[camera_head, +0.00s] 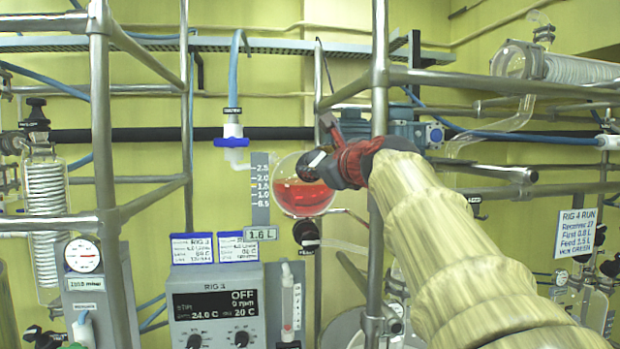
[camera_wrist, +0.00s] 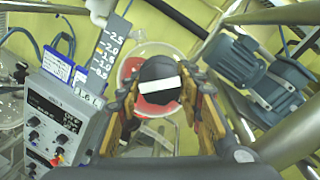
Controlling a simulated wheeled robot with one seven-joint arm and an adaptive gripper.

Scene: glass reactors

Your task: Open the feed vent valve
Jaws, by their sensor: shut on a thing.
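A black valve knob with a white label (camera_head: 317,159) sits at the upper part of a round glass flask (camera_head: 290,172) holding red liquid; its label is too small to read. My gripper (camera_head: 336,163) reaches in from the right and is shut on this knob. In the wrist view the black knob (camera_wrist: 158,70) lies between the two fingers of my gripper (camera_wrist: 160,95), in front of the flask (camera_wrist: 135,62). Fingers and knob hide part of the flask and whatever the knob is mounted on.
Metal frame posts (camera_head: 380,90) stand close beside my arm. A blue valve (camera_head: 231,141) hangs left of the flask, by a level scale (camera_head: 260,190). Another black knob (camera_head: 306,234) is below the flask. A control box (camera_head: 218,305) stands lower left. A blue-grey motor (camera_wrist: 265,75) is right of my gripper.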

